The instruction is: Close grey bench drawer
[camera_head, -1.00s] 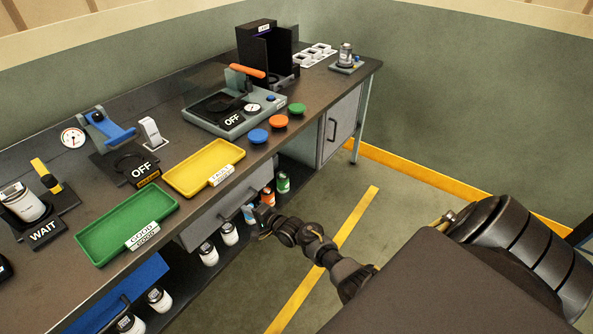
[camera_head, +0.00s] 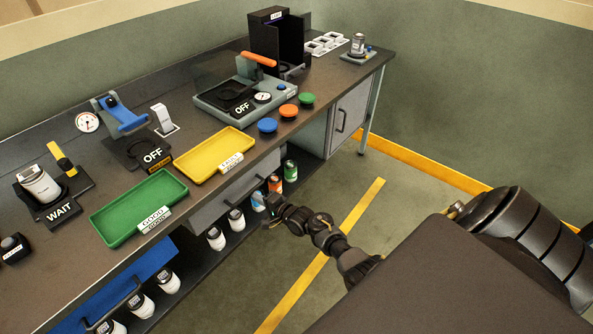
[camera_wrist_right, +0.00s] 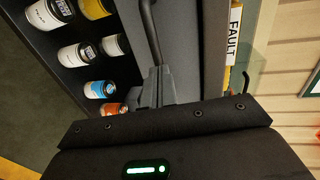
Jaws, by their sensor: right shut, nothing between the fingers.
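The grey drawer (camera_head: 211,207) is under the bench top, below the yellow tray. Its front is near the bench edge; I cannot tell whether a small gap is left. Its dark bar handle (camera_head: 247,189) shows near its right part. My right gripper (camera_head: 270,203) is shut and empty, low in front of the drawer's right end. In the right wrist view the shut fingers (camera_wrist_right: 155,85) point at the grey drawer front (camera_wrist_right: 190,45), close to the end of the handle (camera_wrist_right: 150,30). Contact cannot be made out. My left gripper is not in view.
A blue drawer (camera_head: 150,262) is to the left. A shelf below holds several cans, some close to my right gripper, such as the green one (camera_head: 291,171). A grey cabinet (camera_head: 350,112) stands to the right. The yellow tray (camera_head: 214,153) and green tray (camera_head: 138,208) lie above. Floor in front is clear.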

